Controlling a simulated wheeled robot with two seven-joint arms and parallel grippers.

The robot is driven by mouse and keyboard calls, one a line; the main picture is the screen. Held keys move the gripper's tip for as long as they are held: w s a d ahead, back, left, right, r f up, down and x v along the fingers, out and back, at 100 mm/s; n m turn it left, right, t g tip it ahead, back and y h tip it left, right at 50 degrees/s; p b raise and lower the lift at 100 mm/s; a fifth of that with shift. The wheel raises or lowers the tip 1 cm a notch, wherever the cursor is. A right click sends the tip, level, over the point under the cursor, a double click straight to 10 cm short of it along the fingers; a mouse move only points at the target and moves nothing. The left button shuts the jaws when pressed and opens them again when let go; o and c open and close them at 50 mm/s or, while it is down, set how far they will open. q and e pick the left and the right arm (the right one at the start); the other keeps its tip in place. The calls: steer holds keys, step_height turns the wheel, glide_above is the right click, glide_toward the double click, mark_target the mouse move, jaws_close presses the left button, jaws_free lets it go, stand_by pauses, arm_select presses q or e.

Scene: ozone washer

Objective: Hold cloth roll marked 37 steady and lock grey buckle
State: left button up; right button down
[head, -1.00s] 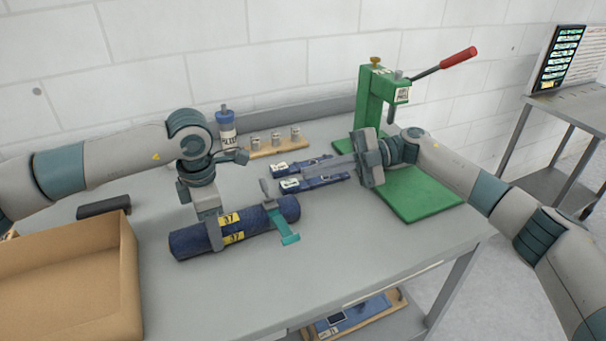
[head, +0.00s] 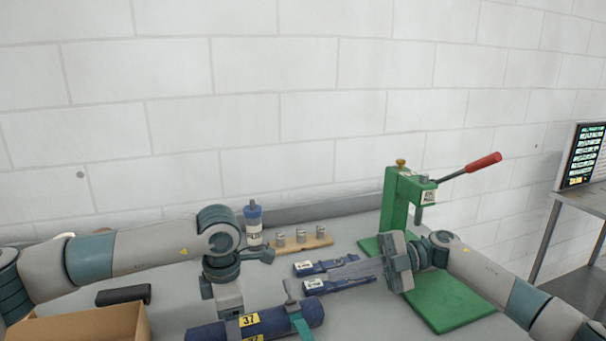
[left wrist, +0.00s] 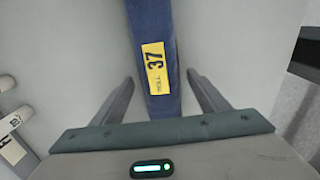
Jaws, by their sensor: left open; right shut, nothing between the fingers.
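The blue cloth roll (head: 205,333) with yellow 37 labels lies on the table at the bottom of the head view, partly cut off. It also shows in the left wrist view (left wrist: 152,25), passing between the fingers. My left gripper (left wrist: 159,80) is open and straddles the roll, with a finger on each side. A grey buckle lever (head: 289,290) stands up at the roll's right part, beside a teal strap (head: 302,326). My right gripper (head: 332,274) is shut and empty, pointing left over two small blue rolls, apart from the buckle.
Two small labelled blue rolls (head: 312,266) lie behind the cloth roll. A wooden strip with metal pieces (head: 300,245) and a blue-capped bottle (head: 253,222) stand farther back. A green press (head: 395,200) stands right. A cardboard box (head: 125,318) and a black bar (head: 123,294) are left.

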arm_select(q)
step_height(320, 180, up, 12)
steer(key=shift+s+d+f, duration=0.15)
steer(key=shift+s+f, duration=0.1)
steer(key=shift+s, duration=0.05)
stand_by(0.4)
